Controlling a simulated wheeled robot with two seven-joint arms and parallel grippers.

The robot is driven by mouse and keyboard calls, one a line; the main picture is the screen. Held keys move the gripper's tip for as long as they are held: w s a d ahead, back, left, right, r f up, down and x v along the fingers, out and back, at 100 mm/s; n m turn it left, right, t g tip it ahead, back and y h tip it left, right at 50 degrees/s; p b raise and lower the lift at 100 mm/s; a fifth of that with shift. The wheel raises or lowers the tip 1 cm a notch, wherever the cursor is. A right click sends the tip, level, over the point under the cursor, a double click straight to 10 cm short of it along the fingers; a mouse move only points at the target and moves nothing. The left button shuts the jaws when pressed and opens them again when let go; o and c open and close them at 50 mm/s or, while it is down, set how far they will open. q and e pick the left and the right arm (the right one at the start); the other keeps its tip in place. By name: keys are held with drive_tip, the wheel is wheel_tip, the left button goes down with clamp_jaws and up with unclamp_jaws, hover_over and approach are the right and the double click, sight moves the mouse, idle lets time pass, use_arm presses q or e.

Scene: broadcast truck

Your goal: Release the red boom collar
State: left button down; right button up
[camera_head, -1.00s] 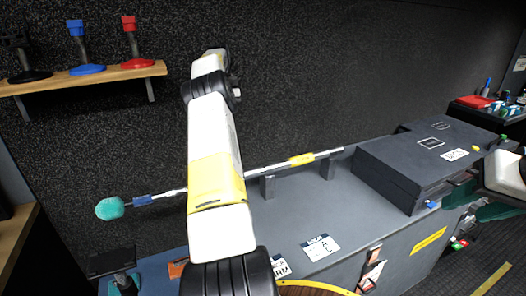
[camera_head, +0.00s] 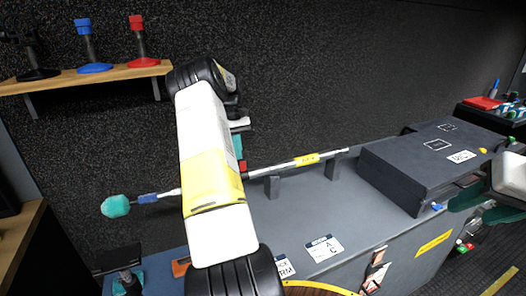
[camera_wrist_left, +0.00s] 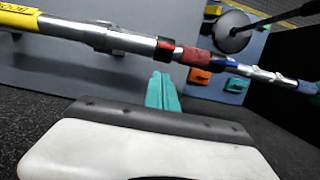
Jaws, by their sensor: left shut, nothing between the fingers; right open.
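The boom pole (camera_head: 293,163) rests on grey supports, with a yellow label and a teal fluffy tip at its left end. The red boom collar (camera_head: 242,166) shows on it just right of my left forearm. In the left wrist view the collar (camera_wrist_left: 178,53) is a narrow red ring beside a dull red band. My left gripper (camera_head: 237,146) is shut and empty, its teal fingers just above the pole near the collar. They also show in the left wrist view (camera_wrist_left: 162,92); I cannot tell whether they touch the pole. My right gripper (camera_head: 468,203) is open at the right edge, away from the pole.
A dark grey case (camera_head: 415,170) sits right of the pole on the grey counter (camera_head: 325,205). A wooden shelf (camera_head: 120,75) at upper left holds blue, red and black stands. My left arm hides part of the pole.

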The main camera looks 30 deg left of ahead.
sight(242, 164)
use_arm(q)
drive_tip(key=shift+s+d+r, duration=0.1)
drive_tip(key=shift+s+d, duration=0.8)
drive_tip(key=shift+d, duration=0.15)
drive_tip(key=shift+d, duration=0.15)
drive_tip(key=shift+s+d+t+y, duration=0.1)
drive_tip(key=shift+s+t+y, duration=0.05)
drive_tip(key=shift+t+y, duration=0.15)
drive_tip(key=shift+s+d+r, duration=0.1)
drive_tip(key=shift+r, duration=0.05)
drive_tip(key=shift+s+d+r+t+y, duration=0.1)
drive_tip(key=shift+s+d+t+y, duration=0.25)
drive_tip(key=shift+d+t+y, duration=0.25)
drive_tip(key=s+d+t+y, duration=0.1)
drive_tip(key=s+d+f+t+y, duration=0.1)
drive_tip(key=s+d, duration=0.1)
drive_tip(key=shift+d+f+y, duration=0.15)
drive_tip(key=shift+y, duration=0.25)
